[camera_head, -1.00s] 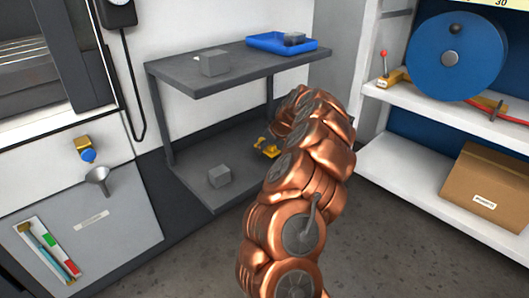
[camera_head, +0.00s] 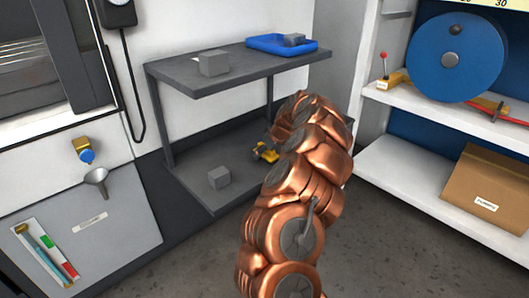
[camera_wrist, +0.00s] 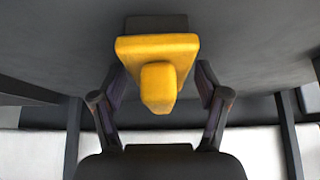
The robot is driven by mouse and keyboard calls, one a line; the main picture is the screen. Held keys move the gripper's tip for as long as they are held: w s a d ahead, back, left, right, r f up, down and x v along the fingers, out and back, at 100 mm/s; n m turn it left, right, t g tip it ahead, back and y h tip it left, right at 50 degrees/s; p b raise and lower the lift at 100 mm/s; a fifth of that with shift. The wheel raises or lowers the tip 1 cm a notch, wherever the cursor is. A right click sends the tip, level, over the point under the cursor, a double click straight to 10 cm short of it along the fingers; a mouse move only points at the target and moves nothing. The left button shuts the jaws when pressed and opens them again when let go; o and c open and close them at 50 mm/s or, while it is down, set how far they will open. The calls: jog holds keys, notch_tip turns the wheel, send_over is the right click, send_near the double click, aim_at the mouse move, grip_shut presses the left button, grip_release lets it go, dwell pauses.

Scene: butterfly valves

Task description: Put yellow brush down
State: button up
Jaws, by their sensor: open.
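The yellow brush (camera_head: 265,152) is at the lower shelf (camera_head: 203,186) of the grey rack in the head view, partly hidden by my arm. In the wrist view the brush (camera_wrist: 158,87) shows its yellow handle and wide yellow head, with a dark block beyond the head. My gripper (camera_wrist: 160,72) is open, one finger on each side of the brush. Gaps show between the fingers and the handle. In the head view my gripper is hidden behind my arm.
A grey cube (camera_head: 219,178) sits on the lower shelf, left of the brush. The upper shelf (camera_head: 185,80) overhangs it and holds another grey block (camera_head: 214,63) and a blue tray (camera_head: 282,47). A white shelf unit with a cardboard box (camera_head: 488,185) stands at the right.

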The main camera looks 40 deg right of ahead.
jog(key=shift+s+r, duration=0.2)
jog(key=shift+r, duration=0.3)
jog(key=p+v, duration=0.3)
jog(key=v, duration=0.6)
jog(key=shift+s+r, duration=0.15)
jog(key=shift+r, duration=0.25)
jog(key=shift+s+r+p, duration=0.3)
jog(key=shift+s+r, duration=0.15)
jog(key=shift+r, duration=0.1)
